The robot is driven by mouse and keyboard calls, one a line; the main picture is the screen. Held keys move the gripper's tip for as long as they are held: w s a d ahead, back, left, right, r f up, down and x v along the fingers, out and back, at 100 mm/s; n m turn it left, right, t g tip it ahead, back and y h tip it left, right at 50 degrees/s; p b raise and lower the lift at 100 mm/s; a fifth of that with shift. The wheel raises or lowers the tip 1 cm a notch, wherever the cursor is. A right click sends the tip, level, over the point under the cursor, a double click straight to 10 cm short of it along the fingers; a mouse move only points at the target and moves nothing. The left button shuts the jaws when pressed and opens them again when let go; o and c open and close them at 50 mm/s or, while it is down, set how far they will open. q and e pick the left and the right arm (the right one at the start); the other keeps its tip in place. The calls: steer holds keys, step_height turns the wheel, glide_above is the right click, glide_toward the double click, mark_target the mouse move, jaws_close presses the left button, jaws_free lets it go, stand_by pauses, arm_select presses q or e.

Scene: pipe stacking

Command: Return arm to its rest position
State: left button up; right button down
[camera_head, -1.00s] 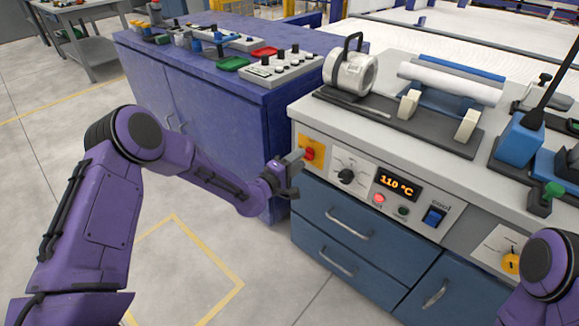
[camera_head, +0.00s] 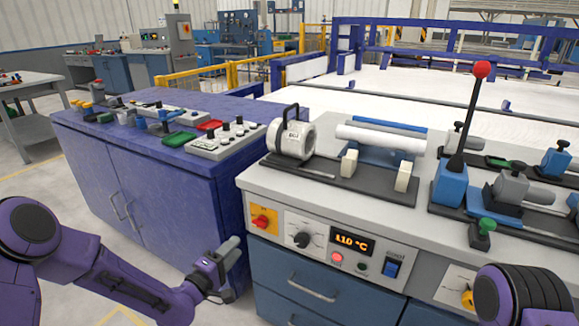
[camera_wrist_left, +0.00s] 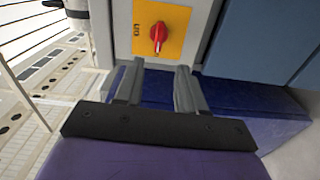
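My left arm (camera_head: 110,270) is purple and comes in from the left in the head view. Its gripper (camera_head: 232,248) hangs in front of the cabinets, below and left of the red rotary switch (camera_head: 261,221) and apart from it. In the left wrist view the two grey fingers (camera_wrist_left: 158,86) stand apart with nothing between them. The red switch on its yellow plate (camera_wrist_left: 178,18) shows beyond the fingertips. Part of my right arm (camera_head: 522,298) shows at the lower right; its gripper is out of view.
The workbench (camera_head: 250,178) carries a heater-like device (camera_head: 291,140), a white pipe (camera_head: 380,138) and a red-knobbed lever (camera_head: 468,120). Its panel display (camera_head: 352,243) reads 110 °C. A purple cabinet (camera_head: 170,190) stands to the left, close behind the left gripper. Floor is open at far left.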

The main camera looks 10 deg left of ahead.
arm_select(q)
steer(key=s+a+f+m+g+y, duration=0.2)
steer(key=s+f+m+g+y, duration=0.3)
steer(key=s+f, duration=0.65)
steer(key=s+a+f+g+y, duration=0.25)
steer(key=s+f+g, duration=0.5)
steer(key=s, duration=0.65)
steer(key=s+a+f+m+g+y, duration=0.2)
steer(key=s+f, duration=0.1)
steer(key=s, duration=0.9)
step_height(320, 180, up, 12)
steer(key=w+p, duration=0.1)
steer(key=p, duration=1.1)
steer(key=shift+f+t, duration=0.25)
steer(key=shift+t, duration=0.1)
steer(key=shift+d, duration=0.15)
